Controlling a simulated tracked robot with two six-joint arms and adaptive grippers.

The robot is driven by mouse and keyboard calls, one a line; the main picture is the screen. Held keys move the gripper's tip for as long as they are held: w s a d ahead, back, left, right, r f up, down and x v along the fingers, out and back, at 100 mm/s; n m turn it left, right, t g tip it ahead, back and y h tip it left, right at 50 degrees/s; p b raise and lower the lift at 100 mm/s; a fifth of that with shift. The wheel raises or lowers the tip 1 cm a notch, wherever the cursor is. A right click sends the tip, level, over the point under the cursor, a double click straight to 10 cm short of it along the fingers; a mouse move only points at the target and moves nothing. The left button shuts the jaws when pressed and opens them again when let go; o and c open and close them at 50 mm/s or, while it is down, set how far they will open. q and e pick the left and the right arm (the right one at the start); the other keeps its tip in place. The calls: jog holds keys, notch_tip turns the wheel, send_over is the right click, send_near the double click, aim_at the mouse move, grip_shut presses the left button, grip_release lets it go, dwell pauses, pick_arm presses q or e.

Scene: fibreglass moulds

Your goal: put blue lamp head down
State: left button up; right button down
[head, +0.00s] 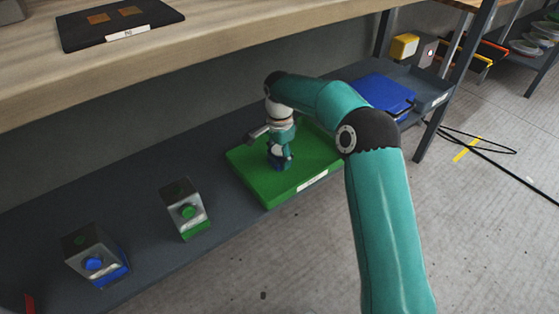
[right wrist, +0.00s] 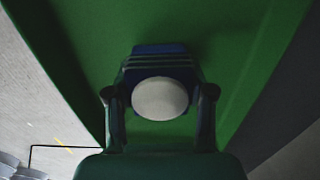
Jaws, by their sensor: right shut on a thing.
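The blue lamp head (head: 281,164) is in my right gripper (head: 279,150), over the green tray (head: 245,168) on the low shelf. In the right wrist view the lamp head (right wrist: 160,55) shows a blue ribbed body and a round pale face. The fingers of my right gripper (right wrist: 160,105) press on its two sides. The green surface (right wrist: 65,35) fills most of the background behind it. I cannot tell whether the lamp head touches the tray. My left gripper is not in view.
A blue tray (head: 382,92) lies further right on the shelf, behind my right arm. The wooden bench top (head: 220,45) overhangs the shelf, carrying a black mat (head: 85,33).

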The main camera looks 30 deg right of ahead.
jog(key=shift+f, duration=0.1)
jog(key=shift+f, duration=0.3)
jog(key=shift+c, duration=2.1)
grip_release()
jog(key=shift+r, duration=0.6)
notch_tip(320, 180, up, 7)
jog(key=p, duration=0.4)
